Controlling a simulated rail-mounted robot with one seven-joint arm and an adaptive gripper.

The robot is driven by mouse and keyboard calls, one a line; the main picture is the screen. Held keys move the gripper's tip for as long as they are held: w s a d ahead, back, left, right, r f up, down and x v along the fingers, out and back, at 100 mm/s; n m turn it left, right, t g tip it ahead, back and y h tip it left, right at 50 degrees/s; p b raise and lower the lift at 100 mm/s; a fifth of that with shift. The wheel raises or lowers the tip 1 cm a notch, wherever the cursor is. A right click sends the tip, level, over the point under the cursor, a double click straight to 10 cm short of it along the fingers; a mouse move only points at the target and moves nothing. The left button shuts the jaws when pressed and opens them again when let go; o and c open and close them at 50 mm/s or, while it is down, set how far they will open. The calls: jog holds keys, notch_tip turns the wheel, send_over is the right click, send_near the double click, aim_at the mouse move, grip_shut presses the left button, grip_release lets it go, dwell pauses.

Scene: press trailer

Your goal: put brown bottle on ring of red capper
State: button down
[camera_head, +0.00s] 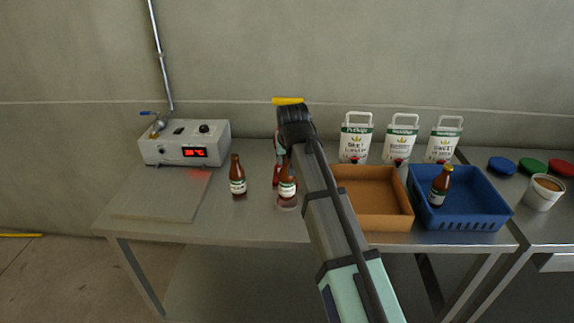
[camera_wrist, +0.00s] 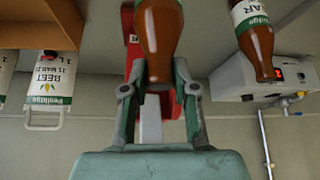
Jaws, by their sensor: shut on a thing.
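A brown bottle (camera_wrist: 160,45) with a white and green label is between the fingers of my gripper (camera_wrist: 159,88), which is shut on it near the neck. The wrist view is upside down. In the head view this bottle (camera_head: 287,188) looks upright, partly covered by my arm, directly over a pale round base. I cannot tell whether it touches that base. The red capper (camera_head: 278,150) is mostly hidden behind my arm; it also shows behind the bottle in the wrist view (camera_wrist: 132,50). The capper's ring is not clearly visible.
Another brown bottle (camera_head: 238,182) stands on the table to the left, near a grey box with a red display (camera_head: 190,145). At right are an orange tray (camera_head: 372,222), a blue crate (camera_head: 470,225) with a yellow-capped bottle (camera_head: 439,187), and three white pouches (camera_head: 400,145).

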jog(key=shift+f, duration=1.5)
jog(key=c, duration=0.9)
grip_release()
jog(key=shift+r, duration=0.2)
jog(key=b+v, duration=0.1)
jog(key=v, duration=1.1)
jog(key=shift+s, duration=0.1)
